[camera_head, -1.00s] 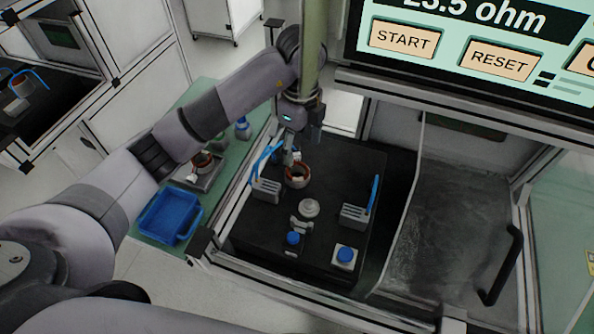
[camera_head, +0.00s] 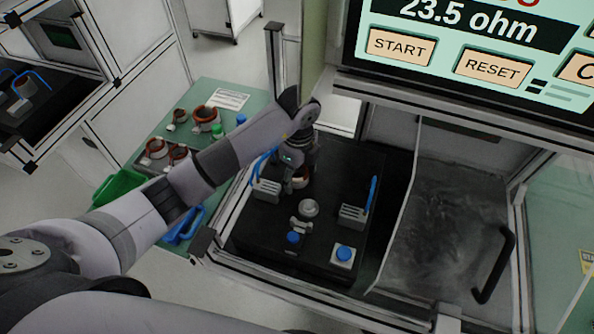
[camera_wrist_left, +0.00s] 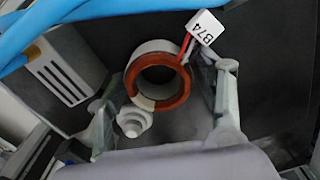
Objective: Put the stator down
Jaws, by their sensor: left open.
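The stator (camera_wrist_left: 158,82), a short ring with a red-brown face and grey outer wall, sits on the black test plate (camera_head: 330,185). A white tag reading B74 hangs from its red wires in the left wrist view. In the head view, the stator (camera_head: 302,182) is partly hidden by my left gripper (camera_head: 298,184). My left gripper is open, with one finger on each side of the stator in the wrist view (camera_wrist_left: 162,78). I cannot tell whether a finger touches it. My right gripper is not in view.
Slotted grey blocks (camera_head: 266,190) with blue cables flank the stator. A round grey piece (camera_head: 309,207) and blue buttons (camera_head: 344,253) are in front. Several stators (camera_head: 206,115) lie on the green table (camera_head: 185,100) at left. The screen (camera_head: 470,50) reads 23.5 ohm.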

